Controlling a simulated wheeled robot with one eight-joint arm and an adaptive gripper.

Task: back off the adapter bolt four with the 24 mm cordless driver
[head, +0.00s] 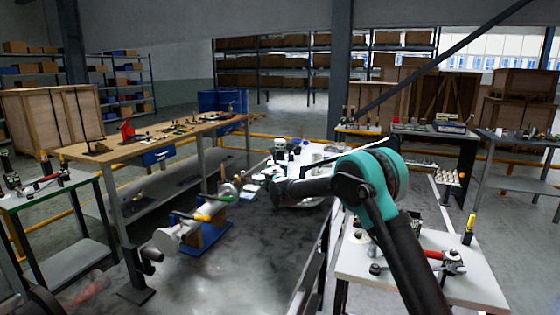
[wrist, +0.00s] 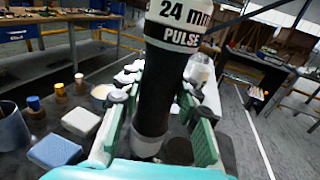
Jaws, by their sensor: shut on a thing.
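The 24 mm cordless driver (wrist: 156,90) stands out large in the wrist view, with a black grip and a white band reading "24 mm PULSE". My gripper (wrist: 152,104) has its green fingers on either side of the black grip and is shut on it. The driver's upper end runs out of the picture top, so its socket is hidden. In the head view my arm reaches left over the dark table, and its dark wrist end hides most of the gripper. I cannot make out adapter bolt four in either view.
Below the wrist are a blue block (wrist: 54,150), a white block (wrist: 80,122) and a grey cup (wrist: 10,132). A blue stand (head: 205,238) with a pale round part is on the dark table (head: 240,275). A white side table (head: 425,285) holds red-handled tools at right.

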